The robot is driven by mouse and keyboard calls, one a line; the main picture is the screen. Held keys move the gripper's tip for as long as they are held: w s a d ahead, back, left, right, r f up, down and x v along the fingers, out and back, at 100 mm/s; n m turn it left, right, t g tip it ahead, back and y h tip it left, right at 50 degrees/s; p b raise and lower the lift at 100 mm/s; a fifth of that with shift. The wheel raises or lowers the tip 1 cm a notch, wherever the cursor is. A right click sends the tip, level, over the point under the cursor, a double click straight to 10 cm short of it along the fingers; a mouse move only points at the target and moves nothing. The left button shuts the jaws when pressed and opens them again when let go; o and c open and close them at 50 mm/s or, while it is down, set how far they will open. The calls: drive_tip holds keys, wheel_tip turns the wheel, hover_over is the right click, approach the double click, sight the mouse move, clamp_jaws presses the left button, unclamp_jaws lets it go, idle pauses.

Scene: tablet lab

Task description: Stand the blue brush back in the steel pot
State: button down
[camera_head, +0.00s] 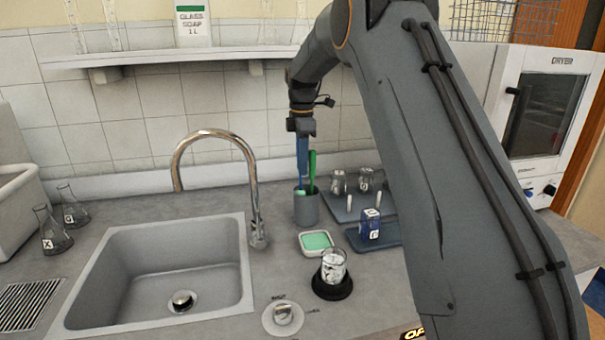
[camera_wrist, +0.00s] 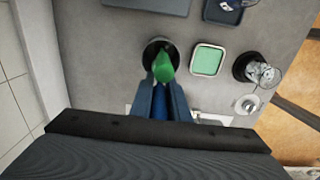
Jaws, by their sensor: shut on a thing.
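The steel pot (camera_head: 307,209) stands upright on the counter behind the green sponge dish, right of the tap. A green brush (camera_head: 312,168) stands in it and leans up past its rim. My gripper (camera_head: 302,155) points down above the pot and is shut on the blue brush (camera_head: 301,181). The blue brush is roughly upright, its lower end at the pot's mouth beside the green brush; I cannot tell how far inside it is. In the wrist view the blue brush (camera_wrist: 160,106) shows between my fingers, with the green brush (camera_wrist: 163,66) covering part of the pot's dark opening (camera_wrist: 152,50).
A sink (camera_head: 165,270) with a curved tap (camera_head: 250,190) lies left of the pot. A sponge dish (camera_head: 316,243), a beaker on a black stand (camera_head: 332,285) and a tray with glassware (camera_head: 350,210) stand close by. A shelf (camera_head: 160,57) runs along the wall behind.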

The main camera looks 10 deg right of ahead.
sight(302, 190)
drive_tip(key=shift+f+p, duration=0.7)
drive_tip(key=shift+f, duration=1.7)
drive_tip(key=c, duration=1.7)
unclamp_jaws()
wheel_tip(302, 190, up, 12)
drive_tip(key=b, duration=0.4)
